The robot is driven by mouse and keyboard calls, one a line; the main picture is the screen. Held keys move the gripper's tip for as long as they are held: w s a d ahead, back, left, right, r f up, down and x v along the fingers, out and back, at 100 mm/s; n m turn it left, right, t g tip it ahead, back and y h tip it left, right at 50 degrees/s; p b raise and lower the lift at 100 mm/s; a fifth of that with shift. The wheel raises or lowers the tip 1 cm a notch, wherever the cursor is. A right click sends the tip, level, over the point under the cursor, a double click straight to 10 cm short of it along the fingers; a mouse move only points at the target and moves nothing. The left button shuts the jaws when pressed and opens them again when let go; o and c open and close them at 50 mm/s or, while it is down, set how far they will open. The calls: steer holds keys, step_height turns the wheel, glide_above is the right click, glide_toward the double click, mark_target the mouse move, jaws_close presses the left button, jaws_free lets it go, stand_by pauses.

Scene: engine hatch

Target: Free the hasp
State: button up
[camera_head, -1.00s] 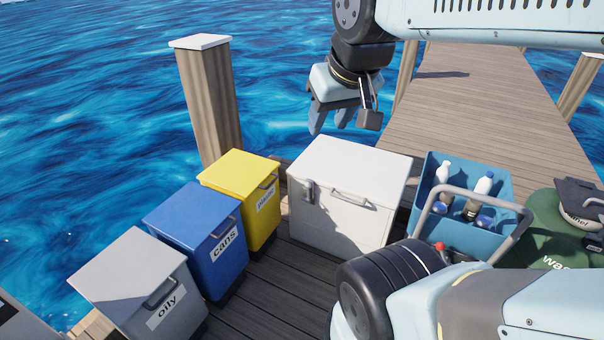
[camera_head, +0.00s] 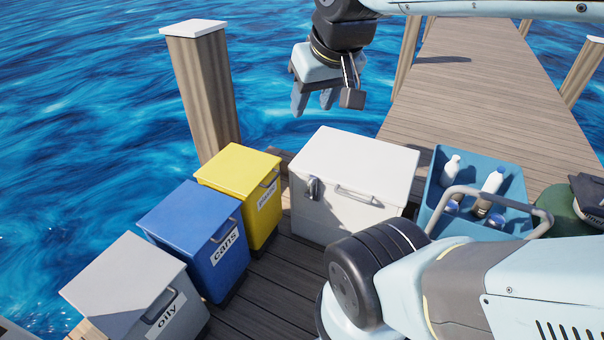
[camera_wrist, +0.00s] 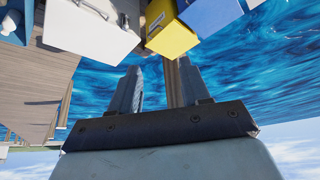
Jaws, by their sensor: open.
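A white chest (camera_head: 355,180) stands on the dock with its lid shut. A small metal hasp (camera_head: 313,188) sits on its front left, below the lid edge, beside a grey bar handle (camera_head: 355,194). Whether the hasp is fastened is too small to tell. My gripper (camera_head: 313,103) hangs above and behind the chest, over the water, pointing down, open and empty. In the wrist view its two fingers (camera_wrist: 157,90) stand apart with nothing between them. The chest (camera_wrist: 88,35) shows there upside down at the upper left, clear of the fingers.
Yellow (camera_head: 238,185), blue (camera_head: 195,235) and grey (camera_head: 135,285) bins stand in a row left of the chest. A blue crate (camera_head: 440,205) with bottles is at its right. A wooden post (camera_head: 203,95) rises behind the yellow bin. The dock walkway (camera_head: 475,95) runs clear behind.

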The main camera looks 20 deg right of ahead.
steer(key=w+d+f+m, duration=0.1)
steer(key=w+d+f, duration=0.1)
steer(key=w, duration=0.6)
steer(key=w+d+f+m, duration=0.1)
steer(key=w+d, duration=0.1)
steer(key=w, duration=0.5)
steer(key=m+h, duration=0.1)
steer(key=m, duration=0.6)
glide_above(312, 181)
steer(key=s+a, duration=0.1)
steer(key=s, duration=0.4)
step_height(312, 181, down, 51)
steer(key=shift+g, duration=0.4)
steer(key=x, duration=1.4)
steer(key=shift+w+d+r, duration=0.1)
steer(key=shift+c, duration=0.5)
jaws_close()
